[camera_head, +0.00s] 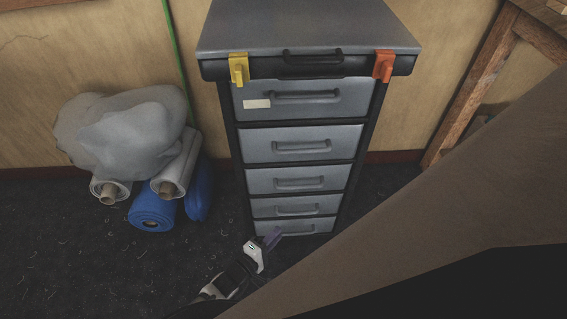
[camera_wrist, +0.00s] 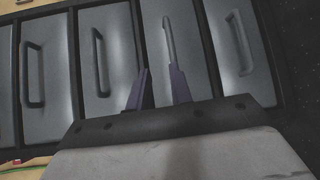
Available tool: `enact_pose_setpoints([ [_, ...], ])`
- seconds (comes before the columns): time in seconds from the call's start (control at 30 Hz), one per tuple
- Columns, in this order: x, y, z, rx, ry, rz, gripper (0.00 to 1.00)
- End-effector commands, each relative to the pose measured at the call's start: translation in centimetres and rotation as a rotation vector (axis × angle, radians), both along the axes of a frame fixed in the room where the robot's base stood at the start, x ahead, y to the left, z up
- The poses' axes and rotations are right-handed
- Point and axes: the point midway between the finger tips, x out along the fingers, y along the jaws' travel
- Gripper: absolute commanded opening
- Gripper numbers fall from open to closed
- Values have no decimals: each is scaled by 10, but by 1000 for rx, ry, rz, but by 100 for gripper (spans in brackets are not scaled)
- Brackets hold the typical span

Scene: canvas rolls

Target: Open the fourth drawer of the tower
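The grey tower (camera_head: 310,27) stands against the wall with its drawers stacked in a black frame. The fourth drawer (camera_head: 264,208), counted from the top, looks shut and flush with the others; its bar handle (camera_head: 297,210) faces me. In the wrist view the tower lies sideways, and the fourth drawer's handle (camera_wrist: 168,38) is seen nearly edge-on. My gripper (camera_head: 272,239) is low in front of the tower, by the bottom drawers. In the wrist view its purple fingers (camera_wrist: 160,78) are apart and empty, with the handle just beyond the right fingertip. Contact cannot be told.
The bottom drawer (camera_head: 264,228) is close to the dark carpet (camera_head: 110,270). Yellow (camera_head: 238,69) and orange (camera_head: 383,66) clips sit on the tower's top edge. Canvas rolls (camera_head: 175,175), a blue roll (camera_head: 152,212) and a grey bag (camera_head: 125,125) lie left. A wooden frame (camera_head: 480,80) leans right.

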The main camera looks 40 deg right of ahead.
Motion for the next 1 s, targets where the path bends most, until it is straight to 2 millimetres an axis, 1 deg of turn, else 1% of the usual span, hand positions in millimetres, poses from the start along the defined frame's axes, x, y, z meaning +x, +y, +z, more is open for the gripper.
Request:
enact_pose_setpoints([
  [0.03, 0, 0, -14, 13, 11, -22, 22],
  [0.17, 0, -1, -19, 21, 30, -43, 22],
  [0.27, 2, -7, -20, 22, 32, -44, 22],
  [0.37, 4, -22, -22, 20, 33, -44, 22],
  [0.7, 19, -92, -33, 20, 32, -45, 22],
  [0.8, 23, -109, -35, 20, 32, -45, 22],
  [1.0, 29, -128, -38, 22, 30, -44, 22],
])
